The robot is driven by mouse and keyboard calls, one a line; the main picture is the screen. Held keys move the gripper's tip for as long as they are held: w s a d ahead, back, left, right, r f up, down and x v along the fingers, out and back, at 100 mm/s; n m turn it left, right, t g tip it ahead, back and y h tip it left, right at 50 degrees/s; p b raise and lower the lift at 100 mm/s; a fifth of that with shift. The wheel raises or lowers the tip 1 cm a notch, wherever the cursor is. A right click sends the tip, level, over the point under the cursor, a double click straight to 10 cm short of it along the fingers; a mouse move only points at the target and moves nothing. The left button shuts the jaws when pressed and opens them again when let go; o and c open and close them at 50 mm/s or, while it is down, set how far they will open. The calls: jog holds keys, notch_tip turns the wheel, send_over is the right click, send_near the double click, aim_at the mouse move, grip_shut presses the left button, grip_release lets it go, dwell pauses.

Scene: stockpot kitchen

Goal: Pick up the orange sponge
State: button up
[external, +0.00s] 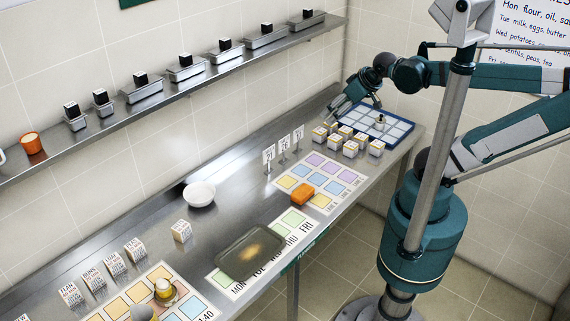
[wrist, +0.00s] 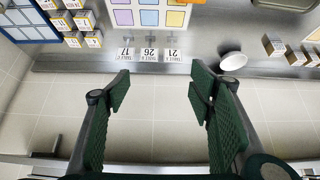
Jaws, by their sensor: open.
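The orange sponge (external: 302,194) is a small block. In the external view it lies on the coloured grid mat (external: 343,176) at the mat's near left end, close to the counter's front edge. My gripper (external: 350,102) is at the far right of the counter, above the blue-rimmed tray, well away from the sponge. In the wrist view my gripper (wrist: 160,82) is open, with two green fingers wide apart and nothing between them.
Several small labelled boxes (external: 349,148) stand beside the blue-rimmed tray (external: 408,128). Upright number cards (external: 284,156) stand behind the mat. A white bowl (external: 199,194) and a shallow tray (external: 232,262) lie to the left. A shelf (external: 170,95) runs along the wall.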

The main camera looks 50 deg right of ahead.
jog(key=w+a+f+n+g+b, duration=0.2)
jog(key=w+a+f+n+b, duration=0.1)
jog(key=f+n, duration=0.3)
jog(key=w+a+f+n+g+b, duration=0.1)
jog(key=w+a+f+n+b, duration=0.15)
jog(key=f, duration=0.55)
jog(key=n+g+b, duration=0.4)
jog(key=n+b, duration=0.1)
jog(key=n, duration=0.4)
send_over(303, 191)
jog(key=f, duration=1.5)
jog(key=shift+w+f, duration=0.25)
jog(key=shift+a+f+n, duration=0.15)
jog(key=shift+f+n, duration=0.1)
jog(key=shift+f, duration=0.35)
jog(key=shift+f, duration=0.1)
jog(key=shift+f, duration=1.15)
jog(key=shift+s+d+f+b, duration=0.15)
jog(key=shift+f+b, duration=0.25)
jog(key=shift+f, duration=0.9)
jog(key=shift+d+f+b, duration=0.1)
jog(key=shift+f+b, duration=0.25)
jog(key=shift+f, duration=0.95)
